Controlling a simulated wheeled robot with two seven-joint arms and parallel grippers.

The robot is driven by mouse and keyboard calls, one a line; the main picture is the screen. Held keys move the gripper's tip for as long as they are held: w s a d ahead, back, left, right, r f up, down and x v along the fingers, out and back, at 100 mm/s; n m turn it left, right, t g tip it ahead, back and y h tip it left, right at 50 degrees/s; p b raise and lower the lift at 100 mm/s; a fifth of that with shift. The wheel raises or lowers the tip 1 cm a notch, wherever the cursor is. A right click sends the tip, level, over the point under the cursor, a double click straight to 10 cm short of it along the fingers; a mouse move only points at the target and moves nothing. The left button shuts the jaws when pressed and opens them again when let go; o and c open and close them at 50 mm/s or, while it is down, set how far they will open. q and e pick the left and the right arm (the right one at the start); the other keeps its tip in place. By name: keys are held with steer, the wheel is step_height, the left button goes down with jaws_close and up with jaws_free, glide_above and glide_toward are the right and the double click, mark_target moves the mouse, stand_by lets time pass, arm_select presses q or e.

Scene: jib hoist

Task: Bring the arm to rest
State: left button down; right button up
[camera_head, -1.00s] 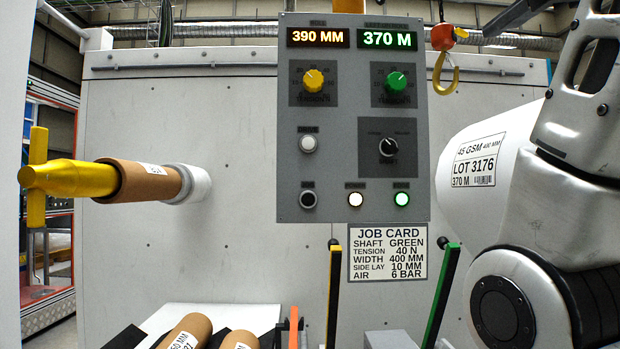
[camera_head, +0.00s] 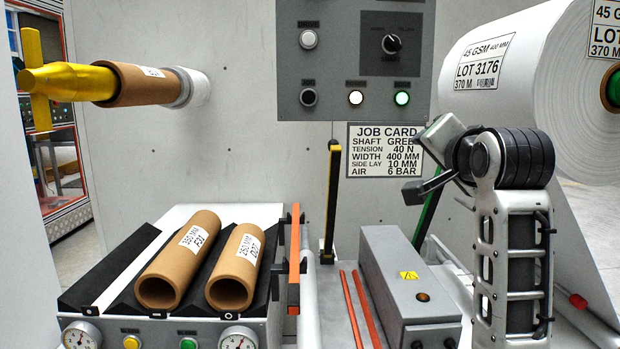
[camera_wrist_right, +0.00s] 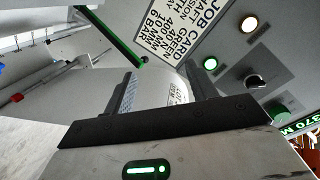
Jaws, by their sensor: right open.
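My right arm stands up at the right of the head view, its ribbed link (camera_head: 515,262) upright and its dark wrist joint (camera_head: 520,157) on top. My right gripper (camera_head: 424,168) points left from that joint, in front of the green lever (camera_head: 428,212) and near the job card (camera_head: 385,150). It is small and partly hard to make out there. In the right wrist view the gripper (camera_wrist_right: 165,78) has its two dark fingers apart, with the labelled white paper roll (camera_wrist_right: 174,88) showing beyond the gap. I see nothing held. My left gripper is not in view.
The large paper roll (camera_head: 540,85) is behind and right of my arm. A grey box (camera_head: 405,285) stands left of the link. A rack (camera_head: 110,265) holds two brown cores (camera_head: 180,260). A yellow shaft (camera_head: 70,80) carries another core. The control panel (camera_head: 350,60) is above.

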steer(key=s+a+f+n+g+y, duration=0.1)
steer(key=s+f+n, duration=0.2)
steer(key=f, duration=1.2)
steer(key=s+a+f+n+g+y, duration=0.15)
steer(key=s+f+n, duration=0.25)
steer(key=f, duration=1.2)
steer(key=s+a+f+n+g+y, duration=0.1)
steer(key=s+a+f+n, duration=0.1)
steer(key=s+f, duration=0.6)
steer(key=s+a+f+n+g+p, duration=0.1)
steer(key=s+f, duration=0.6)
steer(key=s, duration=0.7)
steer(key=shift+s+a+f+n+g+y+p, duration=0.25)
steer(key=shift+a+f+n+g+y+p, duration=0.15)
steer(key=shift+n, duration=0.4)
